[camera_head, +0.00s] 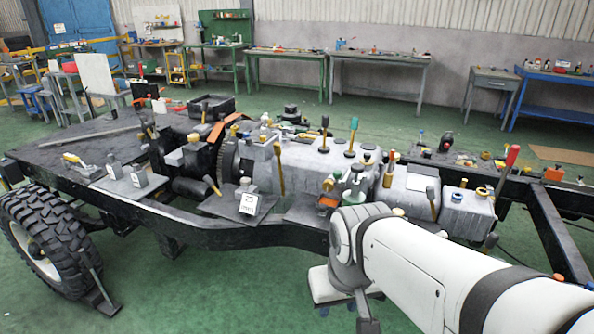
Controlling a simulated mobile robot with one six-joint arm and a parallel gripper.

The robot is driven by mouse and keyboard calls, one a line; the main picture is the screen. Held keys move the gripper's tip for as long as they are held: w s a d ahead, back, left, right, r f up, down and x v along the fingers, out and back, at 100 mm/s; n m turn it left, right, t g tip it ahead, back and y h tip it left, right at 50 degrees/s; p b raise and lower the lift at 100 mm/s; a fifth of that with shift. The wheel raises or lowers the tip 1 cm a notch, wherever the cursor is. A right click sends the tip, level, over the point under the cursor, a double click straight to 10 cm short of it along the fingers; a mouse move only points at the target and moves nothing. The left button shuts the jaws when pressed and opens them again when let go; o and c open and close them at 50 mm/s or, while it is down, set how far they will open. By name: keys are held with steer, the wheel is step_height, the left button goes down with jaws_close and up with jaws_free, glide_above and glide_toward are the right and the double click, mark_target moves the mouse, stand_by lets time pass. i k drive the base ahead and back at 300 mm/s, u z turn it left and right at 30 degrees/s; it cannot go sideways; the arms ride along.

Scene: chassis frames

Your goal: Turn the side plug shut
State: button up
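A grey engine and gearbox assembly (312,163) lies along the chassis frame in the middle of the view. Several small caps, knobs and levers stand on it. A yellow fitting (328,184) shows on its near side. My white and grey arm reaches in from the lower right and covers part of the near frame rail. I cannot make out gripper fingers in the view.
A black chassis rail (240,236) runs along the near side, with a large tyre (45,240) at the left. Workbenches (380,72) line the back wall. Green floor (210,290) is clear in front.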

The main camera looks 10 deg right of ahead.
mark_target(328, 186)
steer(key=u, duration=0.05)
steer(key=i, duration=1)
steer(key=z, duration=0.05)
